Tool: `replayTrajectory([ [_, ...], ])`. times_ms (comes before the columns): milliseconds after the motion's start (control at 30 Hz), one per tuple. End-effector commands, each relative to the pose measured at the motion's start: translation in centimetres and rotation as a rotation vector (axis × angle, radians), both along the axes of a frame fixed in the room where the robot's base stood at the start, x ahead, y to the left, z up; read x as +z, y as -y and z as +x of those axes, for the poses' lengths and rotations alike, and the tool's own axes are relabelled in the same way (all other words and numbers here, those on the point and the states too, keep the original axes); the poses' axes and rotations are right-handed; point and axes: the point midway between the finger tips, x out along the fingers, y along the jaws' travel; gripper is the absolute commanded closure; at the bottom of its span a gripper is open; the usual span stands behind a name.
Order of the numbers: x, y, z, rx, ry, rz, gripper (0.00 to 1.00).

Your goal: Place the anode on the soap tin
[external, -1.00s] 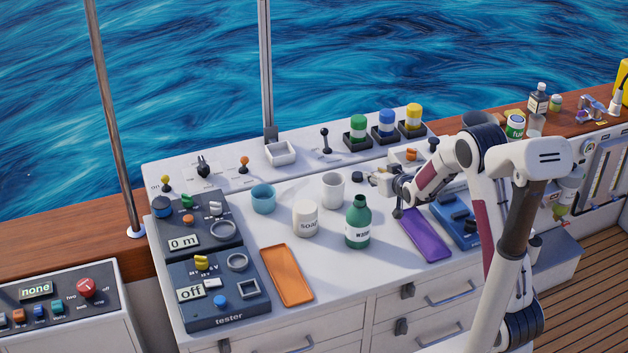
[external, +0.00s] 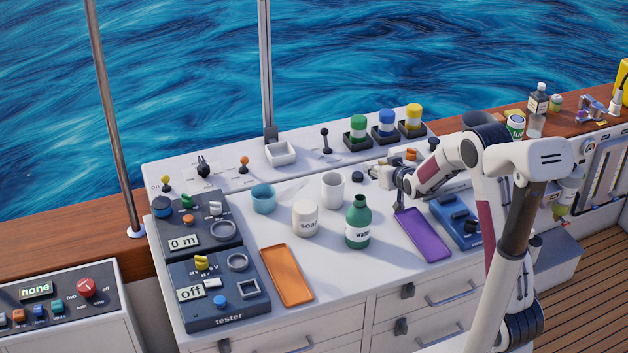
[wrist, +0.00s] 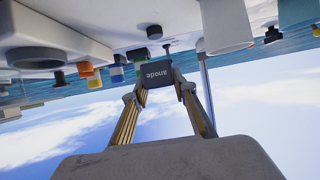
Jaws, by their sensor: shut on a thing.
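The soap tin (external: 305,220) is a white, round container labelled "soap", upright on the white worktop in the external view. My gripper (external: 371,169) is to its right and farther back, near the white mug. In the wrist view, which is upside down, my gripper (wrist: 161,88) is shut on the anode (wrist: 160,75), a dark grey block with its name on it. It is held between the fingertips, clear of the worktop.
A white mug (external: 333,191) and a green bottle (external: 358,226) stand close to the soap tin. A blue cup (external: 263,198) is behind it to the left. Orange (external: 286,277) and purple (external: 424,236) trays lie in front.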

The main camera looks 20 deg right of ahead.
Motion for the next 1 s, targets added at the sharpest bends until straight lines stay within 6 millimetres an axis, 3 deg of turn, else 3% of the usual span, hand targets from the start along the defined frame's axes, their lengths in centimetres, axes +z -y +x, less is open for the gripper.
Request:
replayTrajectory([
  [167,0.4,-1.4,0.0,0.02,0.004,0.0,1.0],
  [367,1.8,-4.9,0.1,0.074,0.006,-0.001,1.0],
  [667,5.4,-12.9,-0.4,0.211,0.008,-0.002,1.0],
  [1000,8.9,-21.3,-2.4,0.362,0.007,-0.003,1.0],
])
